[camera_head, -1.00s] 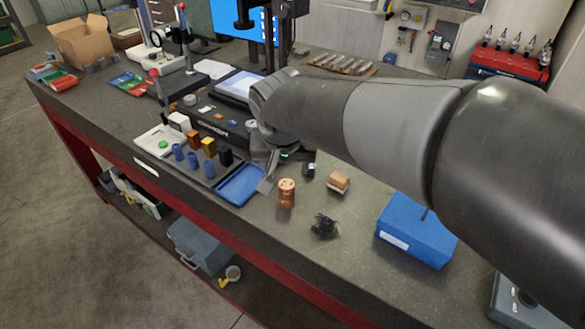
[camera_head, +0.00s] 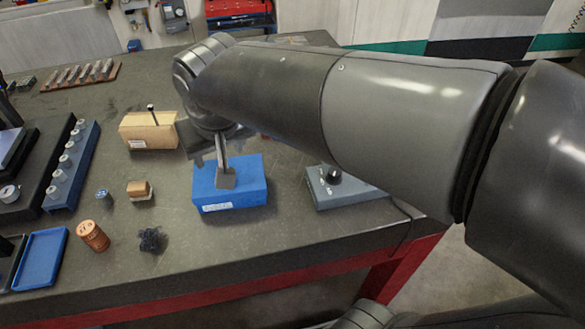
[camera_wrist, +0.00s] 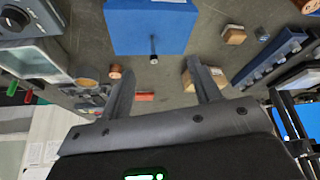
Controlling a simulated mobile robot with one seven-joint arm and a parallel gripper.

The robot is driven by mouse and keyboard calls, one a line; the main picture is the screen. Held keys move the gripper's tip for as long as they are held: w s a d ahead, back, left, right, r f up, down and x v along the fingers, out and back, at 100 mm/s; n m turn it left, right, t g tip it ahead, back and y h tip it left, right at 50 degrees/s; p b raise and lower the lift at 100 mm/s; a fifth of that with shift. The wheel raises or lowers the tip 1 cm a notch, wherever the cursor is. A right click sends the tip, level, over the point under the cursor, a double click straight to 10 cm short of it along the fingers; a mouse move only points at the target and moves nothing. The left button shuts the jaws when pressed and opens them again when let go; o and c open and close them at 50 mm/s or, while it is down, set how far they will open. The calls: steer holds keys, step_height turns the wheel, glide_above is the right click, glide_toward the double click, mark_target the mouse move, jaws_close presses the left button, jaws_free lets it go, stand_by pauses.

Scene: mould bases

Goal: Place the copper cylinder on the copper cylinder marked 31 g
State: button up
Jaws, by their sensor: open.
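A copper cylinder (camera_head: 93,236) with a mark on its side stands upright on the table at the front left in the head view. The mark is too small to read surely. It shows partly at the top right edge of the wrist view (camera_wrist: 306,6). A second, small copper cylinder (camera_wrist: 115,71) shows in the wrist view beside my left-hand finger; I cannot find it in the head view, where my arm covers part of the table. My gripper (camera_wrist: 160,66) is open and empty between its fingers. In the head view my gripper (camera_head: 225,178) is over or near the blue box.
The blue box (camera_head: 230,197) stands close by my gripper. A cardboard box (camera_head: 148,130) lies behind it, and a grey device with a black knob (camera_head: 345,190) to its right. A wooden block (camera_head: 138,188), dark tangle (camera_head: 152,240) and blue tray (camera_head: 40,258) are at left.

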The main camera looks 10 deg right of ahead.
steer(key=s+d+f+m, duration=0.1)
steer(key=s+d, duration=0.3)
steer(key=d, duration=0.4)
steer(key=s+d+f+m+h, duration=0.1)
steer(key=s+d, duration=0.3)
steer(key=d, duration=0.5)
steer(key=shift+s+f+m+t, duration=0.4)
steer(key=shift+f+m, duration=0.2)
steer(key=shift+f, duration=0.25)
